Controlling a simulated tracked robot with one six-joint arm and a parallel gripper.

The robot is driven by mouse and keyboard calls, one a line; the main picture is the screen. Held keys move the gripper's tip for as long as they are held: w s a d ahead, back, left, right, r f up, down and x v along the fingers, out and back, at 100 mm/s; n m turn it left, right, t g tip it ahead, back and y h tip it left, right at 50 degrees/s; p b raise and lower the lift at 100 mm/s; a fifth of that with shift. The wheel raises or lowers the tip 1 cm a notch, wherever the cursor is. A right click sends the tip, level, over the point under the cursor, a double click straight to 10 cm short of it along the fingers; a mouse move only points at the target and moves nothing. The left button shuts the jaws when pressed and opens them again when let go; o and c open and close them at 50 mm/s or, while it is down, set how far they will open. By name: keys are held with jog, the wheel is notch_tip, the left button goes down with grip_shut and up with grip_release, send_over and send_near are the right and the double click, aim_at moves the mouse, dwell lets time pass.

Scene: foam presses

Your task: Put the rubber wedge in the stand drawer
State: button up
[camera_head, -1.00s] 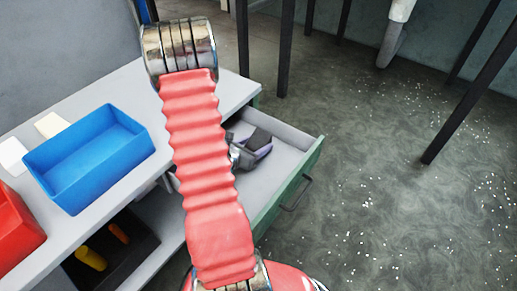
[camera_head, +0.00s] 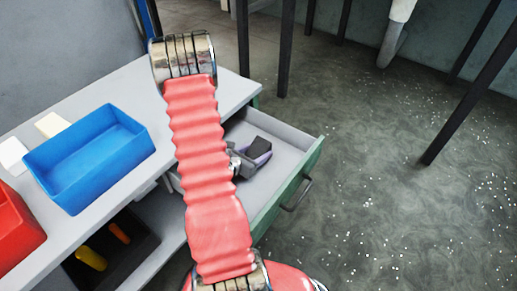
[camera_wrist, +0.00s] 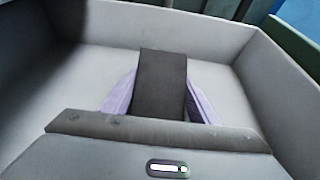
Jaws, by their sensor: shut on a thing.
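The rubber wedge (camera_wrist: 160,88) is a dark grey block held between the two pale purple fingers of my gripper (camera_wrist: 155,100). In the head view the wedge (camera_head: 259,147) shows as a small dark block at the gripper (camera_head: 252,158), partly behind my red arm. The stand drawer (camera_head: 302,182) is pulled open, with a green front and a pale grey inside. The wedge and gripper are over or inside the drawer. I cannot tell whether the wedge touches its floor. In the wrist view the drawer walls (camera_wrist: 190,29) surround the wedge, and the visible floor is bare.
A blue bin (camera_head: 82,185) and a red bin (camera_head: 15,232) stand on the grey stand top. Pale blocks (camera_head: 50,124) lie beside the blue bin. A dark lower compartment (camera_head: 135,255) holds yellow and orange items. The floor right of the drawer is clear up to dark table legs.

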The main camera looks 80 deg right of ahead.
jog(key=o, duration=1.2)
jog(key=shift+w+a+r, duration=0.25)
jog(key=shift+a, duration=0.1)
jog(key=v, duration=1.1)
jog(key=shift+r, duration=0.1)
